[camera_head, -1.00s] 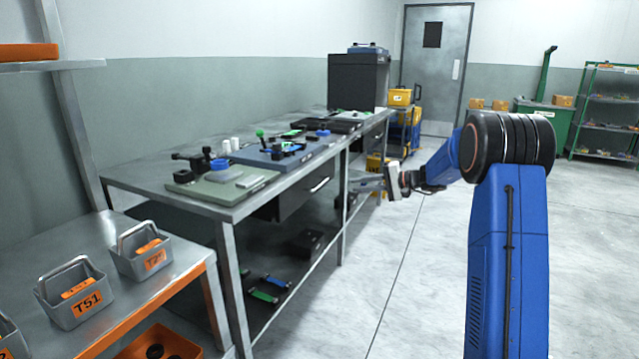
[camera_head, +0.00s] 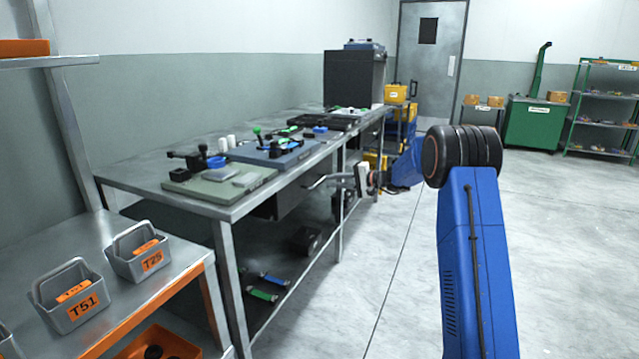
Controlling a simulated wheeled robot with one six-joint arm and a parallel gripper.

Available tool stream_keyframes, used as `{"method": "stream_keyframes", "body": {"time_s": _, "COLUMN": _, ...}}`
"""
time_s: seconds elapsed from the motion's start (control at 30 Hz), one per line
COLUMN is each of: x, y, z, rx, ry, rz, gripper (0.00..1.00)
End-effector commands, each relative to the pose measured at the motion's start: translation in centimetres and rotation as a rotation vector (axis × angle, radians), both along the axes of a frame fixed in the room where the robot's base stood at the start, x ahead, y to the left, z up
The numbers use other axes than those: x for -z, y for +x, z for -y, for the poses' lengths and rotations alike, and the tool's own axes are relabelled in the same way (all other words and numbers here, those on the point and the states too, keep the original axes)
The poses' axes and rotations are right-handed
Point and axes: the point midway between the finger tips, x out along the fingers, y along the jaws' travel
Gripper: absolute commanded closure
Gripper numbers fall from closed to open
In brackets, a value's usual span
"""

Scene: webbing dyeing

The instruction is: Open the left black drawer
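The left black drawer (camera_head: 292,201) hangs under the worktop of the long metal workbench. Its front faces right and seems closed. Its handle (camera_head: 316,183) is a pale bar on that front. My gripper (camera_head: 332,181) reaches in from the right, with its fingers pointing left at the handle. The fingertips are at or very close to the handle. Whether they touch it, or how far apart they are, is too small to make out. My wrist hides part of the bench leg and what lies behind it.
The workbench top (camera_head: 140,170) carries fixtures, a green-grey plate (camera_head: 215,190) and a blue plate (camera_head: 277,155). A lower shelf holds a black box (camera_head: 306,240). Grey bins (camera_head: 68,296) stand on a side table at front left. The floor (camera_head: 570,250) at right is clear.

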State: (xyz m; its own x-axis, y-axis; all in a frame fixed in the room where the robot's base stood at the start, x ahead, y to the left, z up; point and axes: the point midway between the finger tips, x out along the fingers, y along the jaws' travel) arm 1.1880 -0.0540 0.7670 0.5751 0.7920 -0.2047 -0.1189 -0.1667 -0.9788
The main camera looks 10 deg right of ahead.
Motion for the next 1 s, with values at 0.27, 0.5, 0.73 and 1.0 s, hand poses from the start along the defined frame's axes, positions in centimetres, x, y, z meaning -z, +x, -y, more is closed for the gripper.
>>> {"method": "stream_keyframes", "body": {"time_s": 0.27, "x": 0.9, "y": 2.5, "z": -3.5, "rx": -0.001, "ry": 0.0, "rz": 0.0, "gripper": 0.83}}
{"method": "stream_keyframes", "body": {"time_s": 0.5, "x": 1.2, "y": 3.5, "z": -4.8, "rx": 0.0, "ry": 0.0, "rz": 0.0, "gripper": 0.83}}
{"method": "stream_keyframes", "body": {"time_s": 0.73, "x": 1.3, "y": 3.6, "z": -5.0, "rx": 0.001, "ry": 0.0, "rz": 0.0, "gripper": 0.83}}
{"method": "stream_keyframes", "body": {"time_s": 1.0, "x": 1.3, "y": 3.6, "z": -5.0, "rx": 0.0, "ry": 0.0, "rz": 0.0, "gripper": 1.0}}
